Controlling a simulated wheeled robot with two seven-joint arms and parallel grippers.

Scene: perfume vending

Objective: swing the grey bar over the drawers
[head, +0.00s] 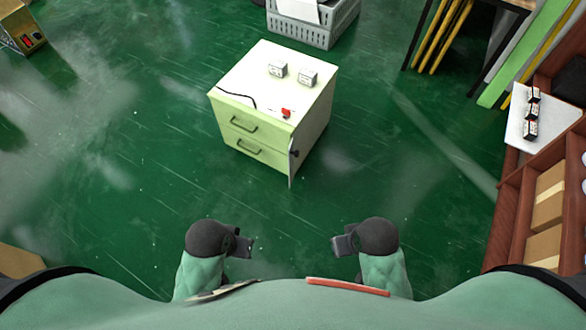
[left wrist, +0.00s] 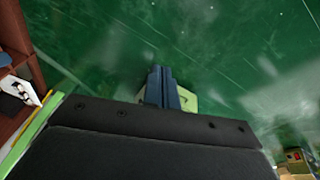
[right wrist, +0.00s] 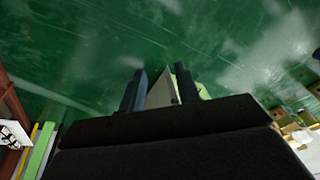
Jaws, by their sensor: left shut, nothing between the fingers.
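The pale green drawer cabinet (head: 262,125) stands ahead on the green floor, with two handled drawers in its front, both apparently closed. The grey bar (head: 291,165) appears as a thin upright strip at the cabinet's right front edge, beside a small black lock-like part (head: 295,153). It stands to the side of the drawer fronts, not across them. My left gripper (head: 251,246) is shut and empty, well short of the cabinet; its fingers also meet in the left wrist view (left wrist: 161,87). My right gripper (head: 335,246) is open and empty, its fingers apart in the right wrist view (right wrist: 158,90).
Two small boxes (head: 292,74), a red item (head: 286,113) and a black cable lie on the cabinet top. A grey crate (head: 312,28) stands behind. A reddish-brown shelf (head: 511,205) with boxes is at the right. The floor between me and the cabinet is clear.

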